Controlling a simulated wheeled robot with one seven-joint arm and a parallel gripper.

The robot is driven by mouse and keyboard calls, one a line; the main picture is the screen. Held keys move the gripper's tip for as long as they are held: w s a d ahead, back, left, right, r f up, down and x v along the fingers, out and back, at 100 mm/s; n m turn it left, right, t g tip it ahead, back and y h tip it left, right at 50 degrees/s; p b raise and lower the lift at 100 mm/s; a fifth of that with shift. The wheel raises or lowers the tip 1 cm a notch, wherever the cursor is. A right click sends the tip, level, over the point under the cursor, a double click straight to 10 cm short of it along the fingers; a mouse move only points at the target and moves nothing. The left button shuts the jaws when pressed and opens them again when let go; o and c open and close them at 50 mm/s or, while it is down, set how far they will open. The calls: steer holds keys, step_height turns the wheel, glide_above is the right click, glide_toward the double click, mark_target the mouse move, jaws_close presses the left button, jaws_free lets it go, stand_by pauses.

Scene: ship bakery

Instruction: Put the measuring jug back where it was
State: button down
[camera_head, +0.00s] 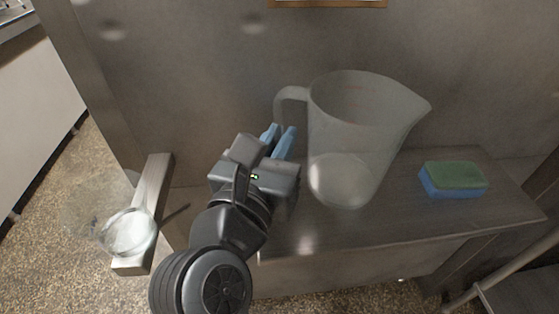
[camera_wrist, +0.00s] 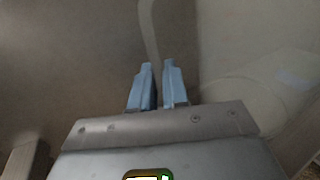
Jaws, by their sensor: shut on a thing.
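The measuring jug (camera_head: 365,125) is large, translucent and pale. It stands nearly upright over the grey metal shelf (camera_head: 420,220), with its spout to the right and its handle (camera_head: 281,107) to the left. I cannot tell whether its base touches the shelf. My gripper (camera_head: 282,138) comes from the lower left, its blue fingers shut on the jug's handle. In the wrist view the handle (camera_wrist: 149,35) runs down between the blue fingertips (camera_wrist: 159,82), and the jug's pale body (camera_wrist: 265,105) is at the right. The lower handle is hidden by the fingers.
A green and blue sponge (camera_head: 453,178) lies on the shelf right of the jug, with a bare gap between. A grey wall rises behind. At the left, a round, sieve-like thing (camera_head: 128,232) is by a narrow ledge (camera_head: 154,190). A pale rail (camera_head: 500,268) is at lower right.

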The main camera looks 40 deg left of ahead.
steer(key=shift+f, duration=1.85)
steer(key=shift+f, duration=0.1)
steer(key=c, duration=1.1)
jaws_free()
steer(key=b+v, duration=0.1)
steer(key=v, duration=1.1)
